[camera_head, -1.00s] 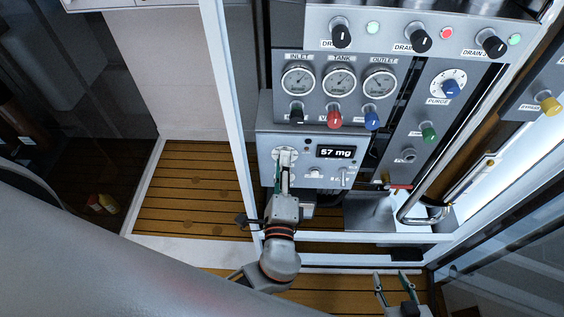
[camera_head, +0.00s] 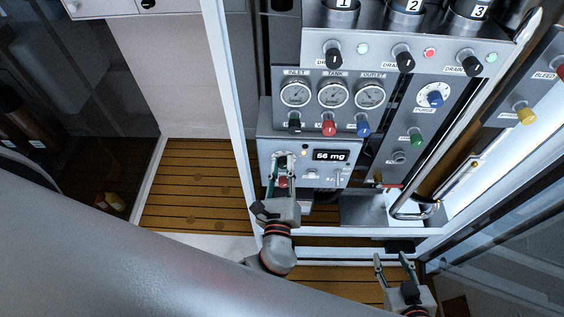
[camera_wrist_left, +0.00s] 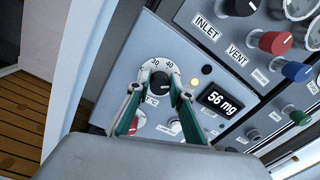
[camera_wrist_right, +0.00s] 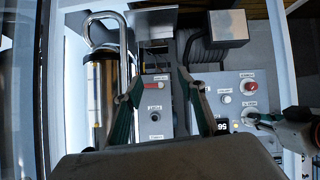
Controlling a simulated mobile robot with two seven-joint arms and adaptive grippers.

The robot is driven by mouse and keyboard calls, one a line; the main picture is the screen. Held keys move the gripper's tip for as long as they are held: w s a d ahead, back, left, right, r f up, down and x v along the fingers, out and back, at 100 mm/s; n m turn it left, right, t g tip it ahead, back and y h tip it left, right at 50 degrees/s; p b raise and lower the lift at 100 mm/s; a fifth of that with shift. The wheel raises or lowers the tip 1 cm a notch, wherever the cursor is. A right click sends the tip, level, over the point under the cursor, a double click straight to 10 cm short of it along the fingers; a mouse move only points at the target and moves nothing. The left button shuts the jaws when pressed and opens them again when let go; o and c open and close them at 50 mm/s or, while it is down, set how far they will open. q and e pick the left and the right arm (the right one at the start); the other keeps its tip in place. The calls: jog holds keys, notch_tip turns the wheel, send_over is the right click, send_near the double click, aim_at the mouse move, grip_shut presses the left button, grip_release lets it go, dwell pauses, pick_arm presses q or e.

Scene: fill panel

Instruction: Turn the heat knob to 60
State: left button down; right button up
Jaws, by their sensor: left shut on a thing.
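The heat knob is a dark knob (camera_wrist_left: 159,84) on a white round dial with numbers such as 30 and 40, in the left wrist view. My left gripper (camera_wrist_left: 160,92) has its two fingers on either side of the knob and is shut on it. In the head view my left gripper (camera_head: 283,158) covers most of the dial on the grey panel (camera_head: 265,150). The display (camera_head: 331,156) beside it reads 56 mg. My right gripper (camera_head: 392,258) is open and empty, low at the right; its parted fingers also show in the right wrist view (camera_wrist_right: 160,85).
Above the panel sit gauges (camera_head: 332,93) and black, red and blue knobs (camera_head: 328,128). A curved metal pipe (camera_head: 415,212) stands to the right. A white frame post (camera_head: 232,90) runs just left of the panel. The wooden floor (camera_head: 195,190) at left is clear.

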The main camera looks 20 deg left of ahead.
pick_arm(q)
jog(key=m+p, duration=0.1)
jog(key=m, duration=0.2)
jog(key=shift+d+m, duration=0.1)
jog(key=shift+m, duration=0.3)
jog(key=shift+m+p, duration=0.3)
jog(key=shift+m, duration=1.4)
pick_arm(e)
jog(key=shift+s+d+f+g+h, duration=0.2)
jog(key=shift+s+d+f, duration=0.15)
jog(key=shift+d, duration=0.2)
jog(key=shift+s+d+f+g+h, duration=0.1)
jog(key=shift+s+d+f+h, duration=0.15)
jog(key=shift+d, duration=0.3)
jog(key=shift+s, duration=0.1)
pick_arm(q)
jog(key=c, duration=1.8)
grip_release()
pick_arm(e)
jog(key=shift+d, duration=0.1)
pick_arm(q)
jog(key=shift+s, duration=0.1)
pick_arm(e)
jog(key=shift+s, duration=0.1)
pick_arm(q)
jog(key=v, duration=1.2)
